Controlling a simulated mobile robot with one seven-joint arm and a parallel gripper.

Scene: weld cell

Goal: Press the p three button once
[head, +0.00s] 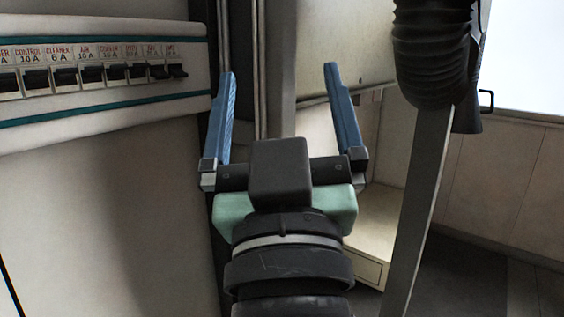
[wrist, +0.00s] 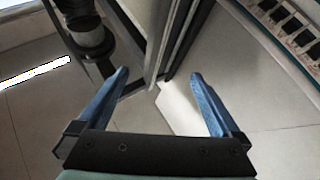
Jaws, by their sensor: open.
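My gripper (head: 278,84) is open and empty, its two blue fingers spread wide and pointing up and away in the head view. In the wrist view the gripper (wrist: 159,76) has only floor, a pale panel and upright dark bars between and beyond its fingers. No button marked p three can be made out in either view. A row of labelled black breaker switches (head: 92,73) on a pale panel lies left of the gripper in the head view, apart from it. Part of this row shows at the upper right of the wrist view (wrist: 292,24).
A thick black ribbed hose (head: 432,55) hangs at the upper right, beside a slanted grey post (head: 420,205). A pale box-like cabinet (head: 352,262) stands low behind the gripper. Upright conduits (head: 261,70) run between the breaker panel and a beige box (head: 345,45).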

